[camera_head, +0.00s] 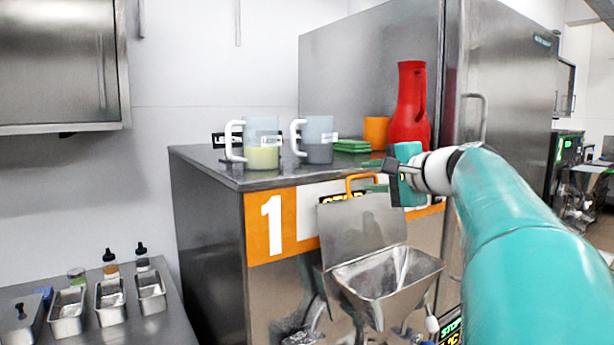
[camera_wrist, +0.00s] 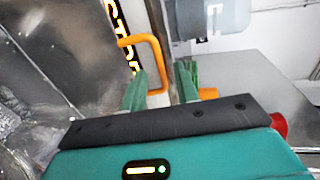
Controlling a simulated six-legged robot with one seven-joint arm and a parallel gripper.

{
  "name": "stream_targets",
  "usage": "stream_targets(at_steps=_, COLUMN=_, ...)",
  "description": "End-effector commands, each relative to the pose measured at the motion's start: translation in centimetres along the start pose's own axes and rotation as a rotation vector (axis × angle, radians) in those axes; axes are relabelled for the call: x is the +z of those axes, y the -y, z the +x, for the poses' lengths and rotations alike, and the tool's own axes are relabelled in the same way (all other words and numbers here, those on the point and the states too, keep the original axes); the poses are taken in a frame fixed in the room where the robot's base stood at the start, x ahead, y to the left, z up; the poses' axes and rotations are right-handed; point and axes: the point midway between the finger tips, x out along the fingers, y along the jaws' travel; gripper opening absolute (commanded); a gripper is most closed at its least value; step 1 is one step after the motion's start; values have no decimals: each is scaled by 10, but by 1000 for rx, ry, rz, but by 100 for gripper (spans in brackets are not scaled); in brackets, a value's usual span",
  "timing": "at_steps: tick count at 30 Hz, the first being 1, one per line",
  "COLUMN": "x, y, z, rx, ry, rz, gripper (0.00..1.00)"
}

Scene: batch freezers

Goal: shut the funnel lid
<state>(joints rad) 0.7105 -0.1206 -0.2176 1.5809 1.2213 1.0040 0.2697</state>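The funnel lid (camera_head: 362,228) is a grey metal panel standing raised behind the open funnel (camera_head: 390,275) on the machine's front. An orange handle (camera_head: 361,178) shows at the lid's upper edge. In the wrist view the handle (camera_wrist: 156,62) rises beyond my fingers, and its lower end shows between them. My gripper (camera_head: 393,182) is just right of the handle in the head view. Its two green fingers (camera_wrist: 161,88) are apart, so it is open. I cannot tell whether a finger touches the handle. The funnel looks empty.
The machine top (camera_head: 280,178) carries two jugs (camera_head: 262,143) (camera_head: 318,140), a green stack (camera_head: 352,146), an orange container (camera_head: 377,132) and a red bottle (camera_head: 410,105). Left, a lower counter (camera_head: 165,320) holds small metal trays and bottles. A tall steel cabinet (camera_head: 380,65) stands behind.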

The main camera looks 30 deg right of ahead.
Motion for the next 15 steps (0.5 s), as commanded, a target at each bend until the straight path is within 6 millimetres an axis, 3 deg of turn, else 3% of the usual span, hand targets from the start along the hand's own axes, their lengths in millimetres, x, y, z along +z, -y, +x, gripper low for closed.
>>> stream_targets(at_steps=4, x=0, y=0, z=10, rx=-1, ry=0, rz=-1, gripper=31)
stream_targets(at_steps=12, x=0, y=0, z=12, rx=-1, ry=0, rz=-1, gripper=31)
stream_targets(at_steps=15, x=0, y=0, z=12, rx=-1, ry=0, rz=0, gripper=11)
